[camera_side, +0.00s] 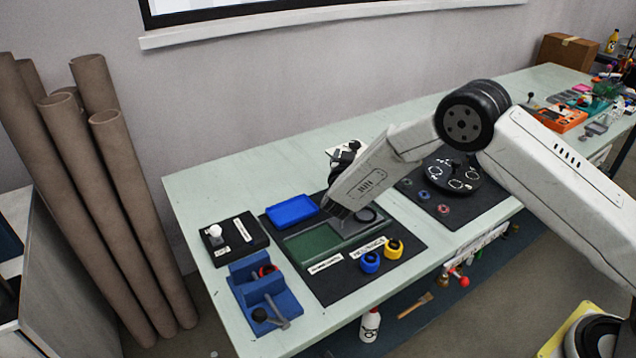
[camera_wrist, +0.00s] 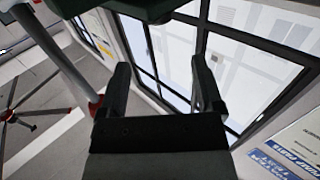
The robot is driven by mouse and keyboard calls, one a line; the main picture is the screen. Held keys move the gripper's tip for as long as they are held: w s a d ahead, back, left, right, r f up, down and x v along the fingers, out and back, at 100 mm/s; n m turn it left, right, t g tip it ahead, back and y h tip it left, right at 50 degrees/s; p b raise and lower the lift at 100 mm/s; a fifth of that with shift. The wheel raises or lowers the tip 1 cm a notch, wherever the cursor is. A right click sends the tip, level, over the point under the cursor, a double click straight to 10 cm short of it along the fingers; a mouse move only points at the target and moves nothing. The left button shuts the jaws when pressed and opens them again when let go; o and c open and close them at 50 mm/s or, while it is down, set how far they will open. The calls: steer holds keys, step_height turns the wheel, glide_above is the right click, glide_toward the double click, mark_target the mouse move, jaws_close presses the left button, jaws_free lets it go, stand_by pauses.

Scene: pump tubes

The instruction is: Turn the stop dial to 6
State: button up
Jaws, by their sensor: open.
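My gripper (camera_wrist: 160,68) is open and empty in the wrist view, its two dark fingers apart against tall windows. In the side view its fingers cannot be made out clearly; my forearm slopes down over the middle of the bench. No dial marked with a readable stop label shows. A black box with a white knob (camera_side: 215,233) and small labels stands at the bench's left end, left of my forearm. A round black disc with white markings (camera_side: 462,183) lies on the right mat, partly behind my arm. I cannot tell which of these is the stop dial, nor read a setting.
A black mat (camera_side: 350,286) holds a blue block (camera_side: 291,210), a green tray (camera_side: 312,243), and blue (camera_side: 370,263) and yellow (camera_side: 393,249) rings. A blue fixture (camera_side: 264,296) stands front left. Brown tubes (camera_side: 130,190) lean on the wall. Dark parts partly hide behind my forearm.

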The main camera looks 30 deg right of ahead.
mark_target(354, 147)
steer(key=shift+f, duration=0.8)
steer(key=shift+x, duration=3.9)
jaws_close()
